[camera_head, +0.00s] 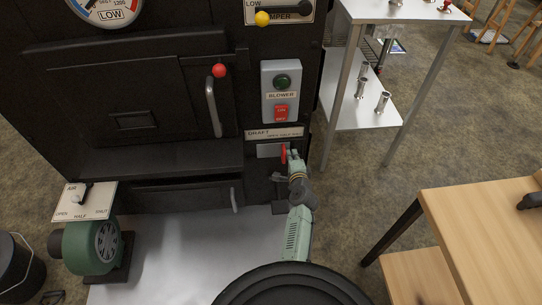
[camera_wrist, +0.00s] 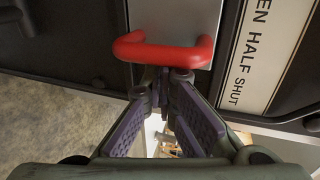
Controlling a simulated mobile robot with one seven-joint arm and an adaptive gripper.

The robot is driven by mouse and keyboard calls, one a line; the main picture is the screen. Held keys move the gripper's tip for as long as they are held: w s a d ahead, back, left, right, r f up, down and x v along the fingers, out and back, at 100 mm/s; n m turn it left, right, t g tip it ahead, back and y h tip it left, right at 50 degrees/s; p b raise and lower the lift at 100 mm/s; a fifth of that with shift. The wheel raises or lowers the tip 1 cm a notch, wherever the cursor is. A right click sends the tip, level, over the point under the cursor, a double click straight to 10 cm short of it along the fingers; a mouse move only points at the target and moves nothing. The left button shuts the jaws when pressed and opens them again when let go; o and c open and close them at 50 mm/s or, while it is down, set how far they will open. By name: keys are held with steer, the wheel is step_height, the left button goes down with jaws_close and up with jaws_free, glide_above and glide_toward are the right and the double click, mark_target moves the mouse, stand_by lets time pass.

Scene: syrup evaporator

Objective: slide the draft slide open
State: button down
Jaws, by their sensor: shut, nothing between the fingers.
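The draft slide is a pale metal plate (camera_head: 270,150) with a red handle (camera_head: 284,154) at its right, just under the DRAFT label (camera_head: 273,132). In the wrist view the red U-shaped handle (camera_wrist: 165,48) stands out from the grey plate (camera_wrist: 175,18). My gripper (camera_wrist: 165,76) is shut and empty, its fingertips right by the near side of the handle. I cannot tell whether they touch it. In the head view my gripper (camera_head: 282,177) is at the handle, partly hidden by my wrist. The slide's exact position against the label marks is unclear.
The blower switch box (camera_head: 281,91) is above the label. A furnace door with a vertical handle (camera_head: 213,107) is to the left, above a drawer (camera_head: 180,196). A metal shelf table (camera_head: 365,112) stands close on the right. A wooden table (camera_head: 490,225) is at lower right.

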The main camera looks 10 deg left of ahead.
steer(key=shift+s+a+p, duration=0.3)
steer(key=shift+a+p, duration=0.25)
steer(key=shift+a, duration=0.3)
steer(key=shift+s+a+p, duration=0.25)
steer(key=shift+a+p, duration=0.25)
steer(key=shift+a, duration=0.3)
steer(key=shift+d, duration=0.15)
steer(key=shift+w+d+f+b, duration=0.1)
steer(key=shift+w+d+b, duration=0.15)
steer(key=shift+b, duration=0.2)
steer(key=p, duration=0.1)
glide_toward(284, 159)
steer(key=shift+w+f, duration=0.35)
steer(key=shift+w, duration=0.25)
steer(key=shift+w+f, duration=0.4)
steer(key=shift+w, duration=0.25)
